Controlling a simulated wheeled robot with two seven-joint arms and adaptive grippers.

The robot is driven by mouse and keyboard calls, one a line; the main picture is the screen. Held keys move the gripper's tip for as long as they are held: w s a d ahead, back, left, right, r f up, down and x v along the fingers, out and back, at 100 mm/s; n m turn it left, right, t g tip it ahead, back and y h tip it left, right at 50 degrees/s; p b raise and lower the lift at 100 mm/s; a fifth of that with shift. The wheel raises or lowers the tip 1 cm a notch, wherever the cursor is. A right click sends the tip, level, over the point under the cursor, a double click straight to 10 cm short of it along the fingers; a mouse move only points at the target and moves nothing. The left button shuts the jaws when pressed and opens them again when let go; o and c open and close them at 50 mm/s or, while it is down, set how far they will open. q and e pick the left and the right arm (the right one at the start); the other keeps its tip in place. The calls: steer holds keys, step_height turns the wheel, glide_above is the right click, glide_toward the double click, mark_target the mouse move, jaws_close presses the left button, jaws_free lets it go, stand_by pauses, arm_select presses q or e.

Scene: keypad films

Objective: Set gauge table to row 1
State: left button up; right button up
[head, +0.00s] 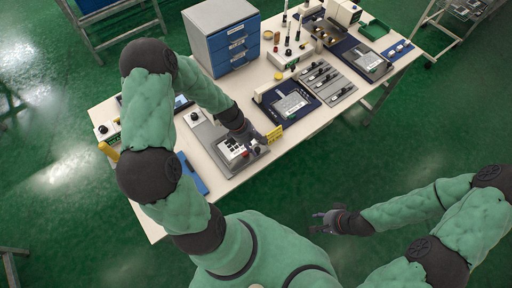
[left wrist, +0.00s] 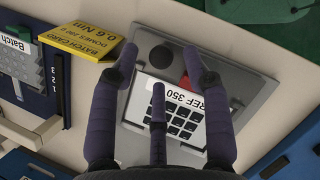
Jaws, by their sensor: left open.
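A grey plate (head: 205,140) on the near part of the table carries a white keypad (head: 231,149) with dark keys. In the left wrist view the keypad (left wrist: 178,125) bears a "REF 350" label, with a dark round knob and a red spot beyond it. My left gripper (left wrist: 160,72) is open above it, fingers spread around it and hiding part of it; whether any finger touches is unclear. It also shows in the head view (head: 250,146). A navy fixture (head: 289,106) stands beside it; its edge shows 1, 2, 3. I cannot tell which is the gauge table. My right gripper (head: 326,221) is open and empty, off the table.
A yellow batch card (left wrist: 82,42) reading "0.6 Nm" stands between keypad and navy fixture. A blue-drawer cabinet (head: 228,48) stands behind. A grey slotted tray (head: 326,82) and another dark device (head: 362,60) are farther right. A blue item (head: 192,174) lies near the left front edge.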

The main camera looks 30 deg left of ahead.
arm_select(q)
steer(key=shift+x, duration=1)
jaws_close()
steer(key=w+a, duration=0.1)
steer(key=a, duration=0.1)
steer(key=w+a, duration=0.1)
steer(key=a, duration=0.1)
steer(key=a+p, duration=0.1)
steer(key=a, duration=0.1)
steer(key=shift+w+a, duration=0.4)
jaws_free()
steer(key=shift+d, duration=0.15)
